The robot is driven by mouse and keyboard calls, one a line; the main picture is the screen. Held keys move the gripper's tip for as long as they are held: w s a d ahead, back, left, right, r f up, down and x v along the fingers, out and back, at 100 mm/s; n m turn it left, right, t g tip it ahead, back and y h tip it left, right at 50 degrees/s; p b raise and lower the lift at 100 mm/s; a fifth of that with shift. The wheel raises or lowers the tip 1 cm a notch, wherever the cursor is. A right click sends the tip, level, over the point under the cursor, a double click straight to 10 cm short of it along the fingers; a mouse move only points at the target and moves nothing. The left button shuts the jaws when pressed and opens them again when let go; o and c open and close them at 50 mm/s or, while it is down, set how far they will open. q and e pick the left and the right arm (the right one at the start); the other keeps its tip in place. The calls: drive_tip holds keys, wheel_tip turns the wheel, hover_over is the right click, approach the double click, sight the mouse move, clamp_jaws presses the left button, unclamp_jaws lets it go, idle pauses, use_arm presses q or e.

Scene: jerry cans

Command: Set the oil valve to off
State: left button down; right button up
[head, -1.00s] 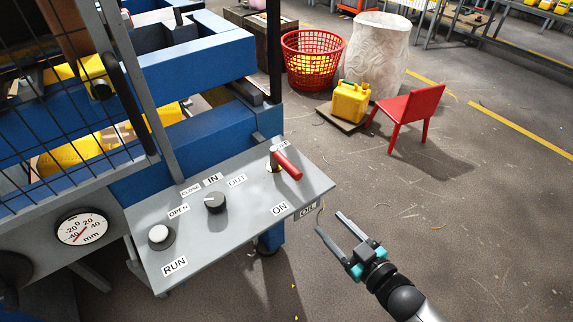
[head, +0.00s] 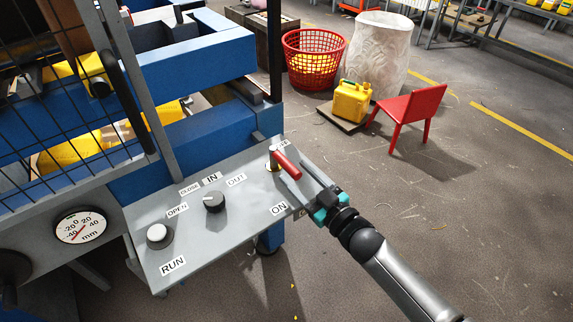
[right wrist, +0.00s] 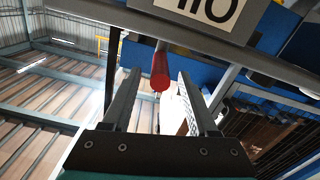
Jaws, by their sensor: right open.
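The oil valve is a red-handled lever (head: 287,164) on a brass-coloured stem at the right end of the grey sloping panel (head: 235,235). Its handle slants toward the panel's right edge. The ON label (head: 279,208) is in front of it; a partly hidden label (head: 284,143) is behind it. My right gripper (head: 303,180) is open at the panel's right edge, with its fingers reaching toward the handle's end. In the right wrist view, the red handle (right wrist: 160,70) shows between the open fingertips (right wrist: 158,78), with gaps on both sides. My left gripper is not in view.
A black IN/OUT knob (head: 214,201) and a pale RUN button (head: 159,235) sit left on the panel. The blue machine frame (head: 200,70) rises behind. A red chair (head: 410,108) and yellow jerry can (head: 351,101) stand on the floor beyond.

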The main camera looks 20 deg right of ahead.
sight(276, 154)
drive_tip(key=shift+x, duration=2.4)
clamp_jaws()
